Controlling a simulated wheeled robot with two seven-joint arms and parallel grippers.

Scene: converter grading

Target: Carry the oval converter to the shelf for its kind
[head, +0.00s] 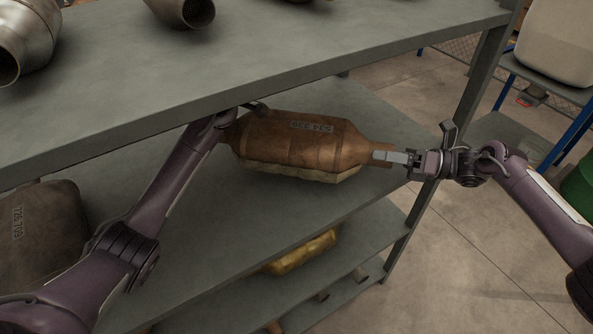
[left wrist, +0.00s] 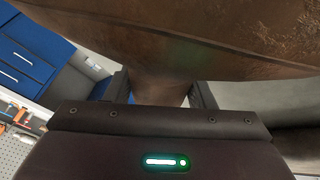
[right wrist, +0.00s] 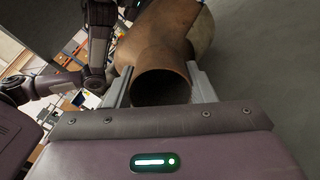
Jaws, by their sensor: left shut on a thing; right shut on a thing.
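The oval converter (head: 290,142), brown and rusty with a stamped number and a pale lower edge, is at the middle shelf level (head: 330,215) of a grey rack. Whether it touches the shelf I cannot tell. My right gripper (head: 392,157) is shut on its right pipe end; the open pipe mouth shows between the fingers in the right wrist view (right wrist: 165,86). My left gripper (head: 232,118) is at its left end, partly hidden under the top shelf's edge. The left wrist view shows its fingers on both sides of the left pipe neck (left wrist: 160,90), under the converter's body.
Another brown converter (head: 42,232) with a number lies at the left of the middle shelf. A yellowish one (head: 303,250) lies on the shelf below. Metal converters (head: 22,40) stand on the top shelf (head: 250,50), which overhangs. Open floor (head: 490,250) lies right of the rack post.

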